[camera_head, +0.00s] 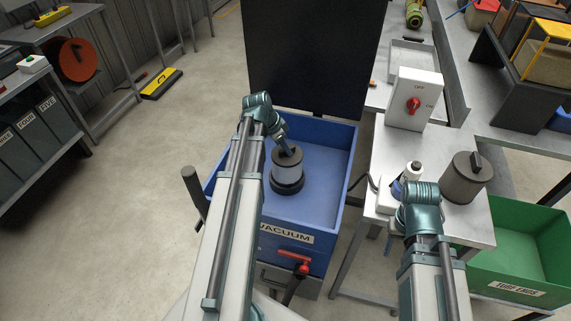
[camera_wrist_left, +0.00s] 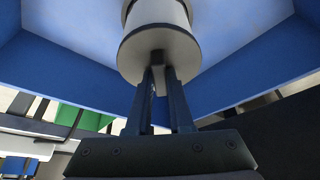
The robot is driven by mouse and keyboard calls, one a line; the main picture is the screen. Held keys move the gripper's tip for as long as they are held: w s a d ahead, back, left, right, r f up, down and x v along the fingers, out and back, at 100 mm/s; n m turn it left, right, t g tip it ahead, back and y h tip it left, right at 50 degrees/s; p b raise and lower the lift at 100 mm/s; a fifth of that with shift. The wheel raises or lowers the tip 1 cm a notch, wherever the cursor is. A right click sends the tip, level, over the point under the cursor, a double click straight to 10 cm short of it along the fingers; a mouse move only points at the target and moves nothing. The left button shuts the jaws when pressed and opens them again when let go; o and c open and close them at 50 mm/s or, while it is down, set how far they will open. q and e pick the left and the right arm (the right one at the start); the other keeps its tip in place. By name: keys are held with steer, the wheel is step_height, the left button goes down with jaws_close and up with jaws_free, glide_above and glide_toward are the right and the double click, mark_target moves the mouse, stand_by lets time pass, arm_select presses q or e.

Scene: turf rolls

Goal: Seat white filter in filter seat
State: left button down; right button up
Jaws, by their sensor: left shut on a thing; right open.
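The white filter (camera_head: 287,166) is a pale cylinder with a dark grey cap and a knob on top. It stands upright over the dark round filter seat (camera_head: 288,187) in the blue vacuum tub. I cannot tell whether it is fully down in the seat. My left gripper (camera_head: 290,150) is shut on the knob from above. The left wrist view shows the fingers (camera_wrist_left: 160,75) closed on the knob and the white filter (camera_wrist_left: 155,20) beyond. My right gripper (camera_head: 402,188) is open by the bench; its fingers are mostly hidden by its wrist.
The blue tub (camera_head: 330,200) has raised walls, a red valve (camera_head: 295,258) in front and a black panel (camera_head: 310,55) behind. A green bin (camera_head: 520,240) is at right.

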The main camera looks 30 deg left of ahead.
mark_target(284, 155)
arm_select(q)
steer(key=shift+f, duration=0.2)
step_height(284, 155, down, 4)
steer(key=b, duration=0.3)
steer(key=shift+b, duration=0.35)
steer(key=shift+r, duration=0.2)
steer(key=shift+f, duration=0.1)
steer(key=c, duration=0.8)
jaws_free()
